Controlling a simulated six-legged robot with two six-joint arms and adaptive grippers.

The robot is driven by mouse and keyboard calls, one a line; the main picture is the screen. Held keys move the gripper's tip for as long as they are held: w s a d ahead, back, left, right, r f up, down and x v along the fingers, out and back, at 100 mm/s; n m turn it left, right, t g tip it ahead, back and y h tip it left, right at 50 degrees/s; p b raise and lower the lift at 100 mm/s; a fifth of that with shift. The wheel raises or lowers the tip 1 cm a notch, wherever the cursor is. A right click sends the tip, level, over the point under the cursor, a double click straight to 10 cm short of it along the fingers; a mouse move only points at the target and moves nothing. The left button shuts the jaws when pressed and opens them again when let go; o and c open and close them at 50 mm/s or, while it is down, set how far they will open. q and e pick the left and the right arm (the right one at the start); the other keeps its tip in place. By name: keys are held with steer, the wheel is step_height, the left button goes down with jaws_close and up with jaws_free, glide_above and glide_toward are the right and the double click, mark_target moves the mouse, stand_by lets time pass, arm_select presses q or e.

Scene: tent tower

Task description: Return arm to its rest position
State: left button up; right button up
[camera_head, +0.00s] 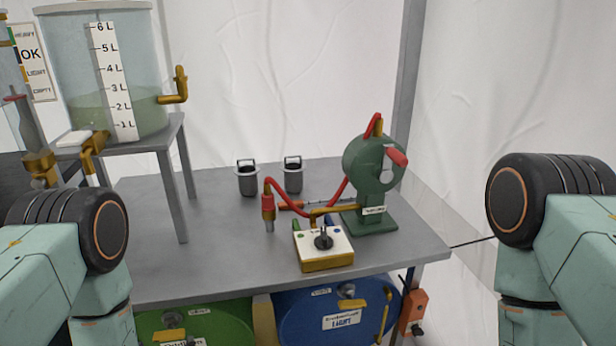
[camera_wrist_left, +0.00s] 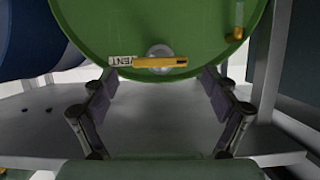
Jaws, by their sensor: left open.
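My left gripper (camera_wrist_left: 160,97) shows in the left wrist view. It is open, with nothing between its fingers. It faces the green drum (camera_wrist_left: 160,35), whose yellow lever (camera_wrist_left: 160,62) lies level in front of a pale round fitting. In the head view both of my arms show at the left and right edges, with their wheel-like joints. Neither gripper can be seen in the head view. The green drum (camera_head: 215,325) also shows there, under the table beside my left arm.
The grey table (camera_head: 220,240) holds a green hand pump (camera_head: 372,175) with a red hose, a selector box (camera_head: 323,247) and two dark cups (camera_head: 247,180). A graduated tank (camera_head: 75,70) stands on a raised stand at left. A blue drum (camera_head: 300,310) lies below.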

mark_target(168, 339)
arm_select(q)
steer(key=x, duration=0.4)
steer(key=shift+w+a+f, duration=0.1)
steer(key=shift+w+f, duration=0.1)
steer(key=shift+w, duration=0.15)
